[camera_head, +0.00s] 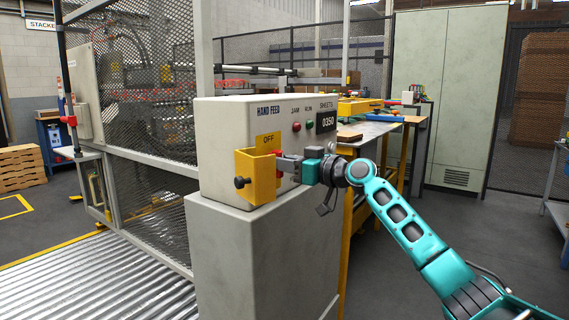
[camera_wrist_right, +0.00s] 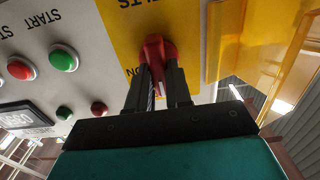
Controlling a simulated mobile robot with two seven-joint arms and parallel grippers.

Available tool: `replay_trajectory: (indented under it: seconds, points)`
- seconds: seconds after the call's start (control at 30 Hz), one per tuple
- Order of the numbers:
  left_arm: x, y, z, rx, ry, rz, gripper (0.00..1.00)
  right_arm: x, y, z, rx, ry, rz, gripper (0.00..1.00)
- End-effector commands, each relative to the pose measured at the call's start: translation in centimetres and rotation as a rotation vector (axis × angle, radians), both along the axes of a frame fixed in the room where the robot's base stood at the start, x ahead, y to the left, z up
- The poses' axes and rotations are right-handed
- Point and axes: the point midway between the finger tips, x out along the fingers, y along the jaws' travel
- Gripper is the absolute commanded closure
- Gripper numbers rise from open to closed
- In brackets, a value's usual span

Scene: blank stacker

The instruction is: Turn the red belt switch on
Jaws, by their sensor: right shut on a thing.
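The red belt switch (camera_wrist_right: 154,48) sits on a yellow plate (camera_wrist_right: 190,30) on the control box front. In the wrist view, the two fingers of my right gripper (camera_wrist_right: 157,88) are closed on either side of its red handle. In the head view the gripper (camera_head: 284,163) reaches in from the right, and a bit of red shows at its tips. Part of an ON label shows beside the switch in the wrist view; OFF is above it in the head view. The handle's exact angle is hard to tell. My left gripper is not in view.
A yellow guard (camera_head: 258,182) with a black knob stands out from the box just left of the gripper. The control box (camera_head: 222,130) has lights and a 0350 display (camera_head: 326,122). A mesh fence and rollers (camera_head: 110,280) lie left; open floor lies right.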

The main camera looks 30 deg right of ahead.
Motion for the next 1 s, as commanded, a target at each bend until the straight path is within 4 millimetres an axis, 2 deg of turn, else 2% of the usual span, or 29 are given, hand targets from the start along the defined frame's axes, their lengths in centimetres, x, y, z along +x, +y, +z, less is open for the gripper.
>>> replay_trajectory:
  seconds: [0.27,0.47,1.0]
  points:
    - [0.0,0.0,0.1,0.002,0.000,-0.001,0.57,0.0,0.0,0.0,0.022,0.009,0.000,1.00]
    - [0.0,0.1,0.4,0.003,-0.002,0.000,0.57,0.0,0.0,0.1,0.105,0.044,0.001,1.00]
    - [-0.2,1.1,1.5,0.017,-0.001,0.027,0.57,0.2,-0.3,0.1,0.553,0.230,0.000,1.00]
